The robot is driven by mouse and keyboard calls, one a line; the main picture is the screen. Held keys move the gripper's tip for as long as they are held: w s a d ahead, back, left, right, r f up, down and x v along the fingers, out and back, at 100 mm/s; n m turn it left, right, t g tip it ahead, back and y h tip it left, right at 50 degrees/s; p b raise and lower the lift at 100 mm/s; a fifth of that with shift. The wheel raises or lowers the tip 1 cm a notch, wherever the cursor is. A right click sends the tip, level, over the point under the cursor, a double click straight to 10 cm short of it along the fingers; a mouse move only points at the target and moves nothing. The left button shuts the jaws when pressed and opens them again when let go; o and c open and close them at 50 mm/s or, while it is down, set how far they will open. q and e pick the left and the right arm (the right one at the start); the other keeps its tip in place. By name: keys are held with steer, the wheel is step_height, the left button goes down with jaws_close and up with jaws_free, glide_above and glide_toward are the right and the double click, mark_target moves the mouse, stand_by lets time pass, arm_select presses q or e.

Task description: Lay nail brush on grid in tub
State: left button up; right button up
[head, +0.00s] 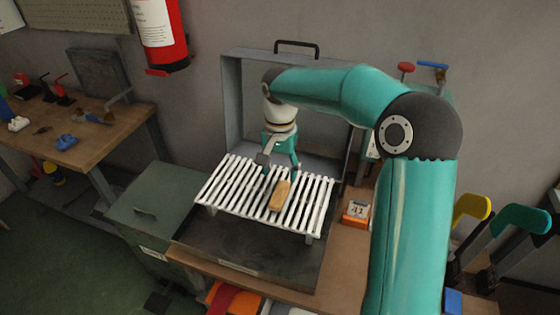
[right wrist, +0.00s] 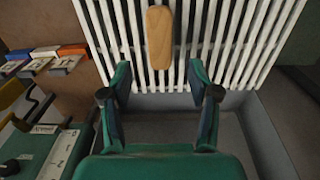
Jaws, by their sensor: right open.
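The nail brush (head: 280,196), a light wooden block, lies on the white slatted grid (head: 215,188), lengthwise along the slats and right of the grid's middle. The grid sits across the dark grey tub (head: 240,249). My right gripper (head: 281,174) is just behind the brush, close above the grid. In the right wrist view the brush (right wrist: 159,38) lies beyond the fingertips, roughly in line with the gap between them. The right gripper (right wrist: 160,85) is open, with nothing between its fingers. The brush's underside is hidden. My left gripper is not in view.
An upright grey lid with a black handle (head: 297,46) stands behind the tub. A small box marked 41 (head: 356,211) is right of the tub. A green cabinet (head: 145,210) is at its left. Coloured tool handles (head: 472,206) stand farther right.

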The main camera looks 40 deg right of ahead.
step_height(320, 180, up, 3)
steer(key=shift+f, duration=0.15)
stand_by(0.4)
